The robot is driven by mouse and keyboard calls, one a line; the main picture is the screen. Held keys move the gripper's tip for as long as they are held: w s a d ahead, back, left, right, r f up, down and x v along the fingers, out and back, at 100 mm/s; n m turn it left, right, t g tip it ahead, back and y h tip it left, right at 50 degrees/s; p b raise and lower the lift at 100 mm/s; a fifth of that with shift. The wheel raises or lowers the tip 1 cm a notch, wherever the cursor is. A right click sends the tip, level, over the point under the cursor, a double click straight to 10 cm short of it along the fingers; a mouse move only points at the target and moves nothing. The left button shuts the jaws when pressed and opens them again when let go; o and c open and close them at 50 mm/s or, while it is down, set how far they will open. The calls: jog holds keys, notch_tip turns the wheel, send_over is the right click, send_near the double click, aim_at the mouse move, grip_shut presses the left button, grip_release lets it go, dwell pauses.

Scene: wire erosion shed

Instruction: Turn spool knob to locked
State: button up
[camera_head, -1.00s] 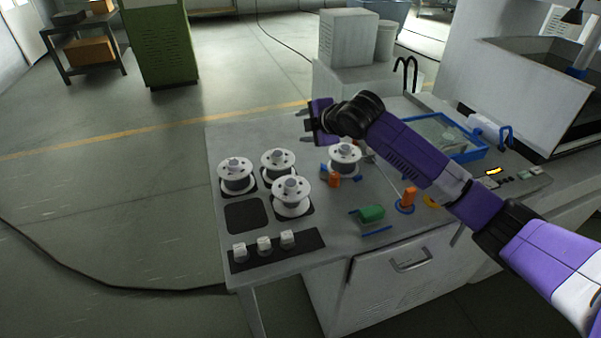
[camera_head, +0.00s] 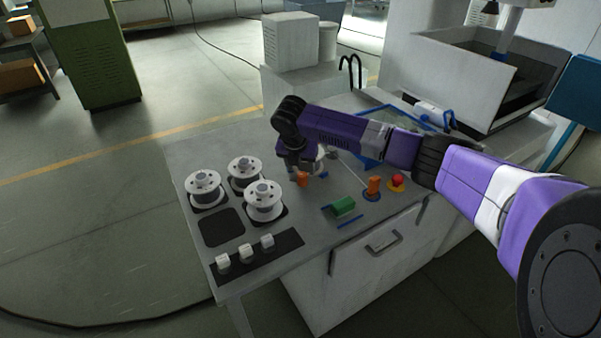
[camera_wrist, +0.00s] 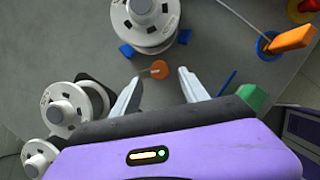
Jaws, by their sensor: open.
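A small orange knob (camera_head: 302,179) stands on the bench top just in front of a white flanged spool (camera_head: 321,158). In the wrist view the knob (camera_wrist: 159,69) shows from above, close to the spool's rim (camera_wrist: 146,38), with a blue mark (camera_wrist: 126,49) to its left and another to its right (camera_wrist: 184,36). My gripper (camera_wrist: 158,76) points down over it, open. The knob appears between the two fingertips, with a gap on both sides. I cannot tell how far above it the tips are. In the head view my arm hides part of the spool.
Several spools (camera_head: 263,201) stand at the left of the bench, behind a strip of white switches (camera_head: 245,253). To the right are a green block (camera_head: 343,206), a second orange handle (camera_head: 374,185) on a blue ring, and a red button (camera_head: 397,180). Bench in front is mostly clear.

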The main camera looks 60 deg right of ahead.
aim_at(302, 175)
jog(key=shift+p+x, duration=0.3)
jog(key=shift+x, duration=2.1)
grip_shut()
